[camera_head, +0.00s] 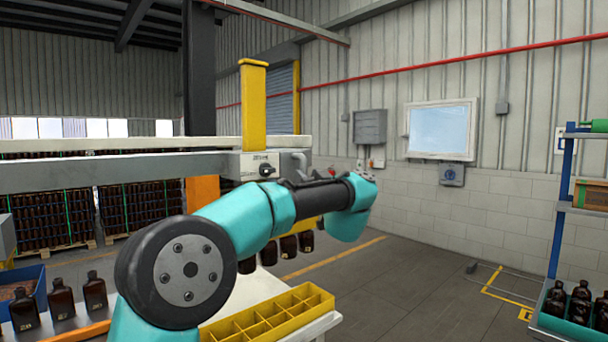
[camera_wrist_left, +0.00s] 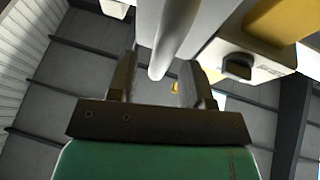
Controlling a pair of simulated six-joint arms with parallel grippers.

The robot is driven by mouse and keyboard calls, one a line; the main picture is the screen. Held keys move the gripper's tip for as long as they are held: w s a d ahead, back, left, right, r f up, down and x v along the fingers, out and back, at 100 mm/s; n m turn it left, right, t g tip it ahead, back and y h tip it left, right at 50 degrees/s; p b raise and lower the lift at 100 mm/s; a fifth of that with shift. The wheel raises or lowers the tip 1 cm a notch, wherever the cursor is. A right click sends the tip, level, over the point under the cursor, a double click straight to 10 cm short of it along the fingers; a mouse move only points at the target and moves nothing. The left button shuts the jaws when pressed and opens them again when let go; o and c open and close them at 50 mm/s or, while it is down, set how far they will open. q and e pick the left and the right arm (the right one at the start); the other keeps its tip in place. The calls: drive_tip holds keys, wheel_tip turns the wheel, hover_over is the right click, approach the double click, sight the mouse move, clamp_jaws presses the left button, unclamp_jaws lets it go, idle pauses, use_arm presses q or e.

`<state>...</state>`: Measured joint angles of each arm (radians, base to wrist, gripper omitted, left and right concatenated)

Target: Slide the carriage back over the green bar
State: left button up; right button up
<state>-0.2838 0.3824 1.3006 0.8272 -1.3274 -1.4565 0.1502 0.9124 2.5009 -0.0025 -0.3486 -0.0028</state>
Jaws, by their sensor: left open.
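The carriage (camera_head: 262,165) is a white block with a dark knob and a yellow post, sitting on a long grey rail (camera_head: 120,171). A pale curved handle (camera_head: 300,158) sticks out at its right side. In the left wrist view, the handle (camera_wrist_left: 172,40) reaches down between the two fingers of my left gripper (camera_wrist_left: 160,72). The fingers are spread and apart, with a gap beside the handle. In the head view, my left arm crosses in front of the carriage's lower right, and the gripper is mostly hidden. I cannot make out a green bar on the rail. My right gripper is not visible.
A yellow divided crate (camera_head: 262,322) stands on the white table below my arm. Several amber bottles (camera_head: 62,300) stand at lower left, and others hang or stand partly hidden behind my arm. A blue shelf (camera_head: 562,205) with bottles is at right.

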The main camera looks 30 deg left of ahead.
use_arm(q)
drive_tip(key=shift+x, duration=1.35)
drive_tip(key=shift+c, duration=0.4)
clamp_jaws()
